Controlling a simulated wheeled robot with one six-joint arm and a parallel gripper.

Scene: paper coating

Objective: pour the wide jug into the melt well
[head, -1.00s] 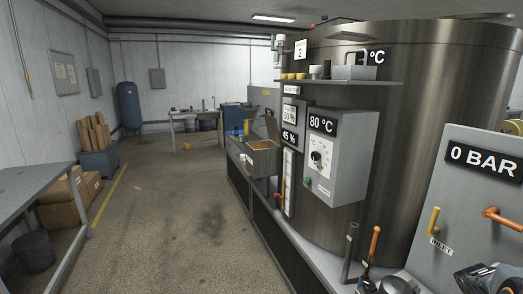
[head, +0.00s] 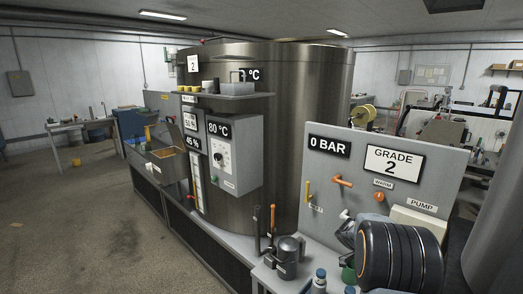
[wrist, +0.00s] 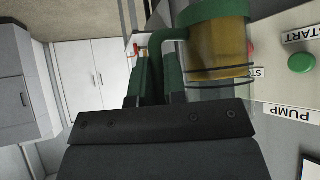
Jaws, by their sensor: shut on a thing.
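In the head view my dark wrist (head: 398,255) is at the lower right, in front of the pump panel, and the jug is mostly hidden there. An open box with an amber surface (head: 168,152), apparently the melt well, is at the left end of the bench, far from my gripper.
A large steel tank (head: 310,110) stands behind the bench, with a control box (head: 235,155) and a shelf (head: 225,96) on its front. The 0 BAR panel (head: 340,170) is beside my arm.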

